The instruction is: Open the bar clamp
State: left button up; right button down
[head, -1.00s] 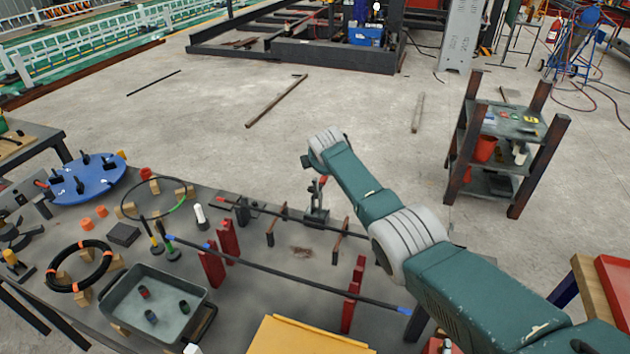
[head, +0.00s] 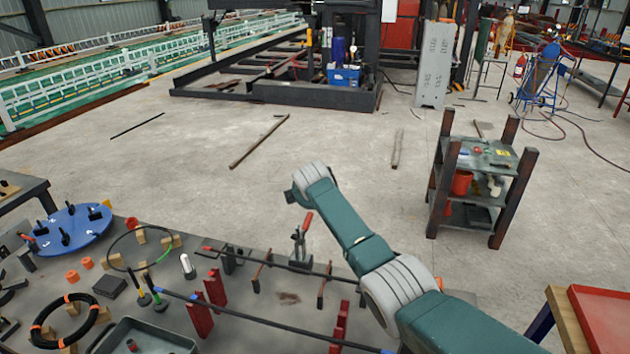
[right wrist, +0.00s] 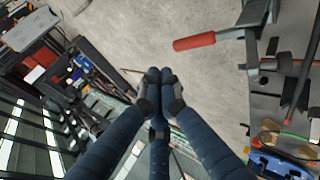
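The bar clamp (head: 299,246) stands on the grey table, with its red handle (head: 308,221) pointing up and slightly tilted. A thin dark bar (head: 270,263) runs across the table at its base. In the right wrist view the red handle (right wrist: 194,41) shows at upper right, apart from my fingers. My right arm reaches in from the lower right and its end is just behind and above the clamp in the head view. My right gripper (right wrist: 160,73) has its fingertips together with nothing between them. My left gripper is not in view.
A longer dark bar (head: 255,318) rests across red uprights (head: 214,287) nearer to me. A blue round plate (head: 72,232), a black coil (head: 64,322) and a grey tray (head: 148,338) are at left. A shelf cart (head: 487,160) stands beyond, at right.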

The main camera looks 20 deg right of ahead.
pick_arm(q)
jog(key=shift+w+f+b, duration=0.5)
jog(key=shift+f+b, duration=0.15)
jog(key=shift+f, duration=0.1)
pick_arm(e)
notch_tip(320, 180, up, 6)
jog(key=s, duration=0.1)
jog(key=shift+s, duration=0.25)
jog(key=shift+d+r, duration=0.1)
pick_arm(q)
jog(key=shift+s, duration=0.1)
pick_arm(e)
jog(key=shift+s, duration=0.1)
